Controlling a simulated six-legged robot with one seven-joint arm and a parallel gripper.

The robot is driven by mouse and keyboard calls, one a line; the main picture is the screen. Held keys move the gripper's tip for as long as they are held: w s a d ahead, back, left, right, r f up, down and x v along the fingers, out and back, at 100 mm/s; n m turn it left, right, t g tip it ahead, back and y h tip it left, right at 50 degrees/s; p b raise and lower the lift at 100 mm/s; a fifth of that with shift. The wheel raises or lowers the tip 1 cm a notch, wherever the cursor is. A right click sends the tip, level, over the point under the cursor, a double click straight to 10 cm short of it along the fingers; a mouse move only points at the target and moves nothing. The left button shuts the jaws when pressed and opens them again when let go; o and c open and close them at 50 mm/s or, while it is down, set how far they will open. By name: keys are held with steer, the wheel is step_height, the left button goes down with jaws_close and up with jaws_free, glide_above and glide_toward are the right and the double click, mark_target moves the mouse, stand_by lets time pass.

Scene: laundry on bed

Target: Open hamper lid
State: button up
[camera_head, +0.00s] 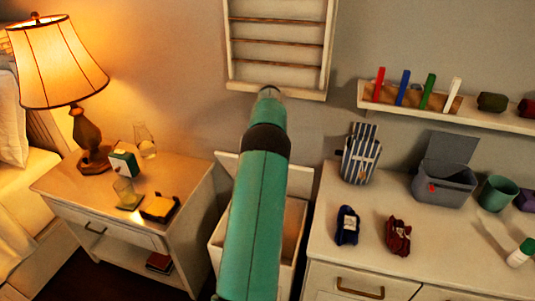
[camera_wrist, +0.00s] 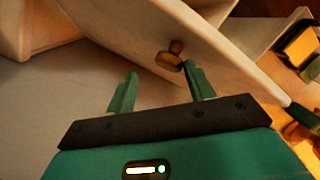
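The white hamper (camera_head: 296,228) stands between the nightstand and the dresser. Its lid (camera_head: 300,180) is raised at the back, and part of the interior shows beside my arm. My green arm hides the middle of the hamper and lid. In the wrist view, a pale tilted panel, apparently the lid (camera_wrist: 215,55), carries a small brownish knob (camera_wrist: 168,62). My gripper (camera_wrist: 161,85) has its two green fingers spread apart with nothing between them. The knob is just past the right fingertip; I cannot tell whether they touch. The fingers are hidden in the head view.
The nightstand (camera_head: 65,185) at left holds a lit lamp (camera_head: 55,62), glasses and small boxes. The dresser (camera_head: 330,215) at right holds a striped container (camera_head: 360,155), a grey open box (camera_head: 443,185) and folded cloths. A wall rack (camera_head: 233,60) hangs above the hamper.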

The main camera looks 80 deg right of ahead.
step_height(320, 180, up, 6)
steer(key=shift+d, duration=0.35)
stand_by(0.4)
